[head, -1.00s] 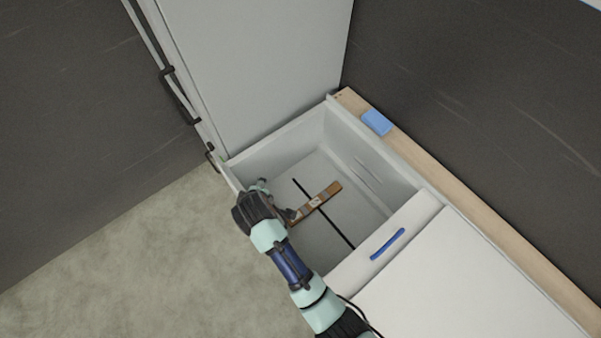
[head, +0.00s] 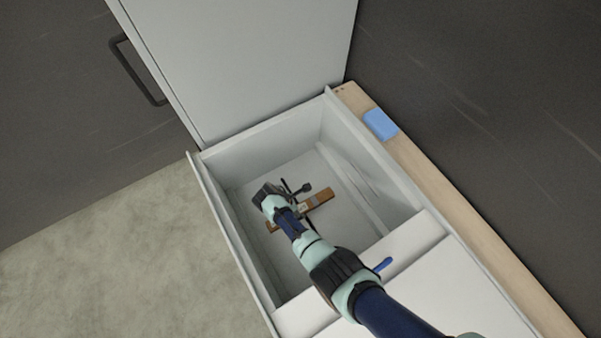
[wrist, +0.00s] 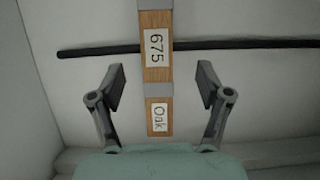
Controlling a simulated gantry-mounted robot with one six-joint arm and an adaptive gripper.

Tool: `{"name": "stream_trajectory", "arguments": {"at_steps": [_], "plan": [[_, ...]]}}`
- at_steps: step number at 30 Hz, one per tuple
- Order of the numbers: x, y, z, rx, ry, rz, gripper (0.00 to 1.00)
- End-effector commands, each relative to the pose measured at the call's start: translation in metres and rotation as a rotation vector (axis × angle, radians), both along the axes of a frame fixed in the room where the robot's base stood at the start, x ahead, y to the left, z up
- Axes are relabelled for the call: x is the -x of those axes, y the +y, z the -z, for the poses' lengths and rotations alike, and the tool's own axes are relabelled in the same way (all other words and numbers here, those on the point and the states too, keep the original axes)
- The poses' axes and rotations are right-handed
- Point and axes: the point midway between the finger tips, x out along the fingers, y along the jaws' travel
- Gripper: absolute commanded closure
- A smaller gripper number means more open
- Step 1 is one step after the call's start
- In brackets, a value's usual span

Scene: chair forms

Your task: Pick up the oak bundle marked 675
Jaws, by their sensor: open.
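The oak bundle (wrist: 157,75) is a narrow brown wooden strip with grey bands and white labels reading 675 and Oak. It lies on the floor of the white bin, and in the head view (head: 320,199) my arm covers part of it. My gripper (wrist: 161,85) is open in the wrist view, with one finger on each side of the bundle and a visible gap to both. In the head view my gripper (head: 294,196) is inside the bin over the bundle. I cannot tell its exact height above it.
The bin (head: 226,225) has raised walls close around my arm. A dark rod or slot (wrist: 85,53) runs crosswise by the bundle. A tall grey panel (head: 250,60) stands behind. A blue block (head: 380,124) sits on a wooden ledge (head: 440,205) at the right.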

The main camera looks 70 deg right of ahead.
Motion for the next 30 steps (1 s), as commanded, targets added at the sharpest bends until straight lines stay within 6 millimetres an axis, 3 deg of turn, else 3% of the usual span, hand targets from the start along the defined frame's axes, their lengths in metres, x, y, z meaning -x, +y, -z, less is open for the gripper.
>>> {"name": "stream_trajectory", "arguments": {"at_steps": [4, 9, 13, 21, 30], "plan": [[0.001, -0.001, 0.002, 0.0, 0.002, -0.001, 0.23], [0.006, -0.006, 0.024, -0.001, 0.003, 0.001, 0.23], [0.007, -0.008, 0.026, -0.001, 0.001, 0.0, 0.23], [0.014, -0.022, 0.07, -0.001, 0.001, 0.003, 0.23], [0.016, -0.024, 0.071, 0.0, 0.0, 0.0, 0.23]]}}
